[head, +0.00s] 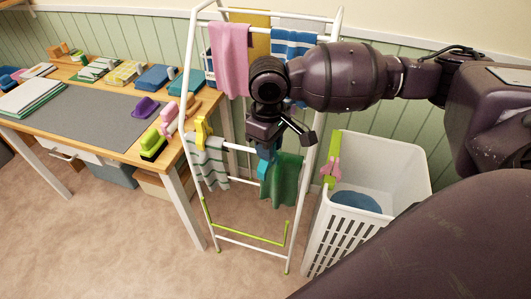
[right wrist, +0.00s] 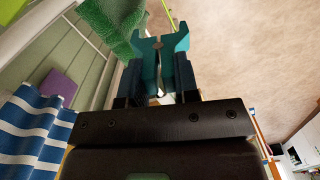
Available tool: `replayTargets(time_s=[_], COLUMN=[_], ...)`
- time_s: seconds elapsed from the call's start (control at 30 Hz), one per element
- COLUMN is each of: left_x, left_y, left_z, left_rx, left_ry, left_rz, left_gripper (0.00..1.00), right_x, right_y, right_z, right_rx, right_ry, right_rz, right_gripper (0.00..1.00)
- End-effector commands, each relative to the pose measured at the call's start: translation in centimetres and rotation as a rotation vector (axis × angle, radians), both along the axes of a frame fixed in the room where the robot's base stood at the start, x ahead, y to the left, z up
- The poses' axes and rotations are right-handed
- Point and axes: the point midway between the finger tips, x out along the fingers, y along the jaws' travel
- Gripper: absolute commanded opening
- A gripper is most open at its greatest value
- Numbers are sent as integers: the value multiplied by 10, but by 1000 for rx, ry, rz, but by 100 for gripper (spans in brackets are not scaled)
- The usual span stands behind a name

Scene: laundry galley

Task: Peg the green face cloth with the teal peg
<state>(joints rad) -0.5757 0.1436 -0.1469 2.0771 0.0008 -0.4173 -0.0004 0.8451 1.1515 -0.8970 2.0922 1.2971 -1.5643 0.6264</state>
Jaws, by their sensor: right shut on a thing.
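The green face cloth (head: 284,182) hangs over a lower rail of the white drying rack, and also shows in the right wrist view (right wrist: 112,22). My right gripper (head: 266,148) is at that rail, by the cloth's left edge. It is shut on the teal peg (head: 264,167). In the right wrist view the peg (right wrist: 150,62) points away from the gripper, its jaws beside the cloth's edge. I cannot tell whether the jaws are around the rail and cloth. My left gripper is not in view.
The rack (head: 190,70) also holds pink, yellow and blue-striped cloths. A yellow peg (head: 202,132) sits over a striped cloth. A white basket (head: 392,165) with a green-and-pink peg on its rim stands right. A table (head: 90,120) with folded cloths and pegs stands left.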

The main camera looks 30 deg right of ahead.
Motion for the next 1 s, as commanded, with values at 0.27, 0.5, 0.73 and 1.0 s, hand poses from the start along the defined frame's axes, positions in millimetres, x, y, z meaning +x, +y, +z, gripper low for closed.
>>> replayTargets(time_s=[0.27, 0.5, 0.73, 1.0], left_x=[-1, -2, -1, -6], left_y=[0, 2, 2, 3], left_z=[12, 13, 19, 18], left_rx=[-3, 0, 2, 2], left_ry=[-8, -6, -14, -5], left_rz=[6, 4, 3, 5], left_gripper=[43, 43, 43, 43], right_x=[5, 9, 12, 17], right_y=[-15, -25, -33, -41], right_z=[13, 18, 21, 24], right_rx=[0, 2, 3, 3], right_ry=[-4, -3, -2, 1], right_rz=[348, 661, 967, 1331], right_gripper=[0, 0, 0, 0])
